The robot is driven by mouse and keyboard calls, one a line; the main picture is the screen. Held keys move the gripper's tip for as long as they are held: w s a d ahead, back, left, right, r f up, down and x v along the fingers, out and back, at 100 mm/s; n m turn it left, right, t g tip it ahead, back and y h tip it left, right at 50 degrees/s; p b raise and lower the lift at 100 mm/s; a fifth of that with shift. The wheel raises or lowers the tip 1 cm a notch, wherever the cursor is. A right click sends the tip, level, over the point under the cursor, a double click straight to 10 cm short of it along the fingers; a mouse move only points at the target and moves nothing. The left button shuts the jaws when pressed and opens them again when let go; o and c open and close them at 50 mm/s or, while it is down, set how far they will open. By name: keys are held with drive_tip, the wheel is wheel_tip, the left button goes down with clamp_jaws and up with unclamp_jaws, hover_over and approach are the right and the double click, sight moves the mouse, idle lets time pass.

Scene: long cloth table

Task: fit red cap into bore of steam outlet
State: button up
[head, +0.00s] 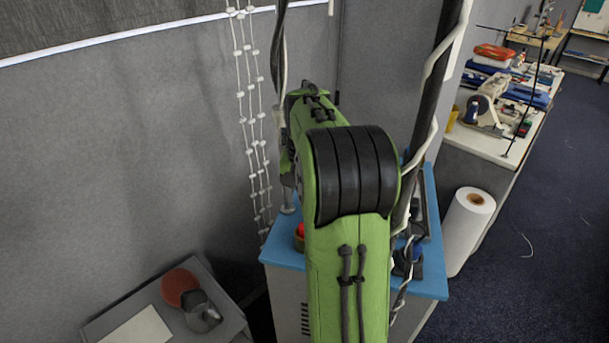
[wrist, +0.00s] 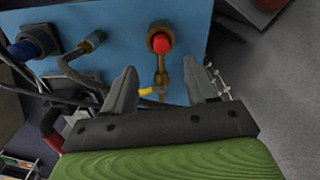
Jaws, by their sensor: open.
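The red cap (wrist: 161,44) shows in the wrist view at the top of a brass fitting (wrist: 161,78), which looks like the steam outlet. A brass collar (wrist: 160,27) shows around the cap, but I cannot tell how deep the cap sits. In the head view a small red spot (head: 301,229), likely the same cap, shows on the blue surface left of my arm. My gripper (wrist: 161,82) is open, with its fingers apart on either side of the brass fitting and nothing held. The cap lies beyond the fingertips. My gripper is hidden in the head view.
A second brass fitting (wrist: 92,42) and a blue part (wrist: 27,47) with dark hoses stand to the left on the blue panel (wrist: 119,20). White beaded strings (head: 243,90) hang left of my arm. A white roll (head: 467,230) stands on the right.

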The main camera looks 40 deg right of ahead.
wheel_tip(320, 180, up, 7)
drive_tip(key=shift+f+p, duration=0.15)
drive_tip(key=shift+p, duration=0.3)
drive_tip(key=s+a+r+n+t+h+b, duration=0.1)
drive_tip(key=s+a+n, duration=0.2)
drive_tip(key=a, duration=0.4)
drive_tip(key=s+a+r+n+t, duration=0.1)
drive_tip(key=s+a+n+t, duration=0.15)
drive_tip(key=a, duration=0.55)
drive_tip(key=s+a+f+n+t+y+b, duration=0.1)
drive_tip(key=s+a+f+n+t, duration=0.1)
drive_tip(key=s+a+f+n, duration=0.2)
drive_tip(key=s+a+f, duration=0.2)
drive_tip(key=s+a, duration=0.2)
drive_tip(key=s, duration=0.2)
drive_tip(key=shift+f, duration=0.1)
